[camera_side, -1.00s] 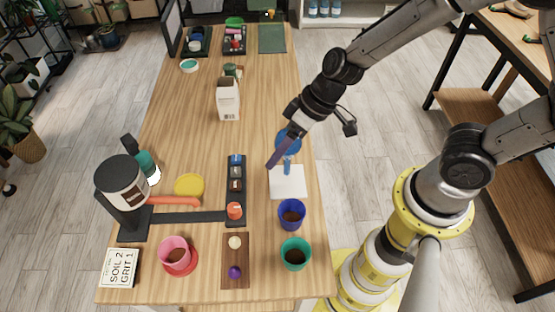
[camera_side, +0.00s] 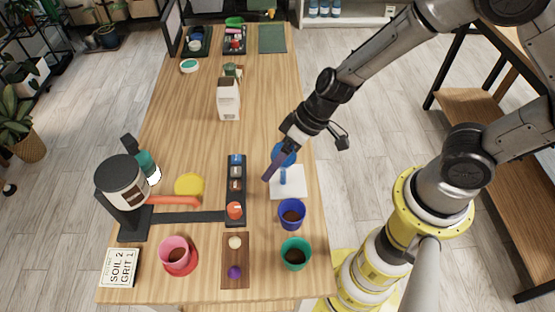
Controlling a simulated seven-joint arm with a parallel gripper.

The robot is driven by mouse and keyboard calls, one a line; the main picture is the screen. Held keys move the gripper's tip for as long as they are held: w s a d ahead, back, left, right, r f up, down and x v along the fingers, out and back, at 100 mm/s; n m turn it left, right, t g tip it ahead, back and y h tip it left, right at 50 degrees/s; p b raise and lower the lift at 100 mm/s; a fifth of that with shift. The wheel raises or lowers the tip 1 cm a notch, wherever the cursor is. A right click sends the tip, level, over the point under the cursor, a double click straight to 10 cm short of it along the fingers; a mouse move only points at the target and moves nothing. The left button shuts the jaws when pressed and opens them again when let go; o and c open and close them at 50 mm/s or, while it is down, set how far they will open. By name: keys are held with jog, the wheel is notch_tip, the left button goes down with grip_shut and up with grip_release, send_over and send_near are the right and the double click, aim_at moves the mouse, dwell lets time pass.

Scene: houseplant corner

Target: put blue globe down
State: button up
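The blue globe (camera_side: 283,153) is upright, with its round bulb on top and a thin blue stem pointing down. My gripper (camera_side: 276,162) is at the bulb and shut on it; a long dark purple finger crosses in front and hides part of the bulb. The stem's lower end is over a white square pad (camera_side: 294,188). I cannot tell whether the stem touches the pad.
A blue pot (camera_side: 292,214) and a green pot (camera_side: 295,254) of soil stand in front of the pad. A black tray (camera_side: 237,180) with small items lies to its left. A white carton (camera_side: 228,100) stands further back. The table's right edge is close.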

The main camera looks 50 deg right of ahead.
jog(key=shift+o, duration=0.5)
jog(key=shift+r, duration=0.15)
jog(key=s+d+r+m+t+h, duration=0.1)
jog(key=s+d+r+h, duration=0.1)
jog(key=s+d+r, duration=0.5)
jog(key=s+d+r+m+t+h, duration=0.1)
jog(key=s+d+r, duration=0.6)
jog(key=r, duration=0.7)
jog(key=shift+s+d+r+m+h, duration=0.35)
jog(key=shift+s+m+h, duration=0.1)
jog(key=shift+h, duration=0.45)
